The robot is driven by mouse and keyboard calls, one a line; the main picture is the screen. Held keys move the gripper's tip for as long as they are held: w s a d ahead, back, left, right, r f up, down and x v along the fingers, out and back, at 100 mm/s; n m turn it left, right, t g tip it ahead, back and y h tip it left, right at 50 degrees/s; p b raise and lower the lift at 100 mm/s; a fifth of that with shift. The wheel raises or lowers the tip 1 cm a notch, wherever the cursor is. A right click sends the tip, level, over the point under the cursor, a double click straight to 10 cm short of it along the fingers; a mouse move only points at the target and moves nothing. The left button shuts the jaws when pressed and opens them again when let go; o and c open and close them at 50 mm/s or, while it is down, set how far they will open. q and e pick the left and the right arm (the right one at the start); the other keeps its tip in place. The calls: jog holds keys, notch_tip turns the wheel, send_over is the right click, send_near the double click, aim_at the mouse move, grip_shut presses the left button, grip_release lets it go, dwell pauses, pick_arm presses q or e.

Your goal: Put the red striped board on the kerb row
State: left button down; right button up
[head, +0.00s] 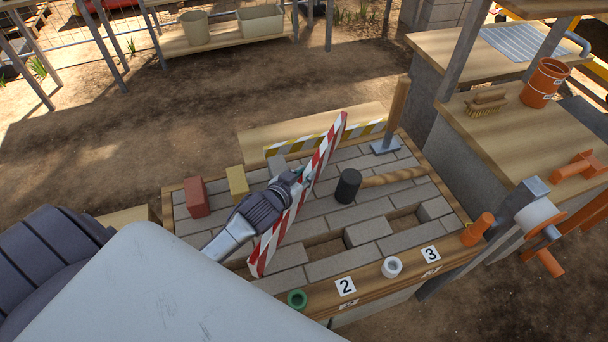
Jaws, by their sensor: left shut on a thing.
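The red and white striped board (325,150) is long and thin. It slants across the paved bench top, from the far side down to the near left. My left gripper (301,178) is shut on it near its middle. The board looks raised on edge; I cannot tell whether its lower end touches the paving. Grey blocks (368,232) lie along the near side of the bench, with sunken gaps between some of them; this looks like the kerb row. My right gripper is not in view.
A black-headed mallet (348,186) lies right of the board. Red (196,197) and yellow (237,182) blocks stand left. A yellow striped board (372,129) and a wooden post (398,105) are behind. Green (297,299) and white (391,267) rings sit on the near edge.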

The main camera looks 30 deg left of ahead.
pick_arm(q)
jog(key=c, duration=1.4)
grip_release()
jog(key=o, duration=0.4)
